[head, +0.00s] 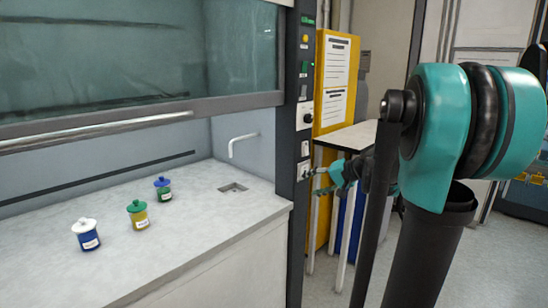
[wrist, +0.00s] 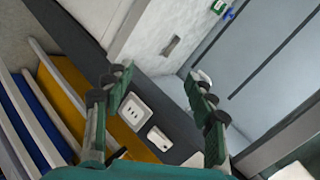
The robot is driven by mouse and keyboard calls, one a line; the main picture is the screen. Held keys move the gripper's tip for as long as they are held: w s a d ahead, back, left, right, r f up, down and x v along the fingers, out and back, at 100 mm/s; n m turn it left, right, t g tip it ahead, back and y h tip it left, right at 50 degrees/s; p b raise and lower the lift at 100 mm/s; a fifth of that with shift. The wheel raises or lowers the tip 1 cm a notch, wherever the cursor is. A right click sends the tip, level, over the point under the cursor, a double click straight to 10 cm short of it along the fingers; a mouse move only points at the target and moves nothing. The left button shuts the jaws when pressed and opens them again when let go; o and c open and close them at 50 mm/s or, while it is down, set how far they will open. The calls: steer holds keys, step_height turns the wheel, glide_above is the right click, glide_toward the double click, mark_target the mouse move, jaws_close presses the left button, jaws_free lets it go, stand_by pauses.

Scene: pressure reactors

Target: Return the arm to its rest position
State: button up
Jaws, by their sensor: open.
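My arm reaches forward on the right of the head view, with teal joints and dark links. My gripper (head: 316,181) is beside the dark post (head: 294,110) at the right end of the fume hood. In the wrist view my gripper (wrist: 160,95) is open. Its two fingers stand wide apart with nothing between them. Beyond them show the post's white sockets (wrist: 136,110) and part of the hood's worktop. I cannot tell whether the gripper touches the post.
Three small jars stand on the hood worktop (head: 200,225): white-lidded blue (head: 87,236), green-lidded yellow (head: 138,216) and blue-lidded green (head: 163,190). A sash (head: 130,125) hangs above. A yellow cabinet (head: 323,80) and white-topped side table (head: 352,135) stand behind my gripper. Floor shows at right.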

steer(key=s+d+f+n+g+h, duration=0.1)
steer(key=s+f+h, duration=0.3)
steer(key=s+f, duration=0.6)
steer(key=s+d+f+n+g+h, duration=0.2)
steer(key=s+d+f+h, duration=0.1)
steer(key=s+f, duration=0.8)
steer(key=s+h, duration=0.1)
steer(key=s, duration=0.4)
steer(key=shift+s+d+f+n+h, duration=0.2)
steer(key=shift+f+n+h, duration=0.1)
steer(key=shift+n+h, duration=0.1)
steer(key=shift+w, duration=0.1)
stand_by(1.1)
steer(key=m+t+y, duration=0.2)
steer(key=t+y, duration=0.6)
steer(key=y, duration=0.5)
glide_toward(311, 119)
steer(key=x, duration=0.9)
steer(key=shift+a, duration=0.15)
